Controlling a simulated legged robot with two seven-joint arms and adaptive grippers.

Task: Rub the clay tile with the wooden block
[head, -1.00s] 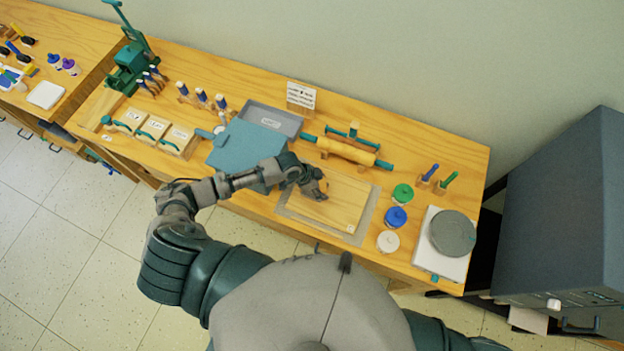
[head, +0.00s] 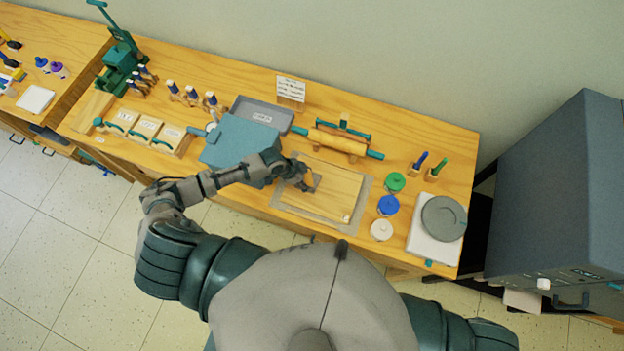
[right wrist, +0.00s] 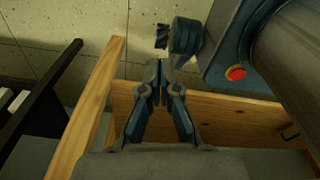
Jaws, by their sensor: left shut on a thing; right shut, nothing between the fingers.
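My left gripper (head: 306,182) is over the left part of a flat tan slab on a grey mat (head: 364,190) in the head view. It is shut on a small tan piece that looks like the wooden block, mostly hidden by the fingers. The tan slab (head: 335,190) has a wood-like look, and I cannot make out a separate clay tile on it. Whether the block touches the surface cannot be told. My right gripper (right wrist: 158,88) is shut and empty in the right wrist view, away from the slab, near wooden furniture edges.
A rolling pin (head: 338,142) lies behind the mat. Green (head: 395,182), blue (head: 388,205) and white (head: 382,230) round containers stand to its right, before a turntable (head: 443,218). A blue-grey board (head: 240,143) and a grey tray (head: 262,115) lie to the left.

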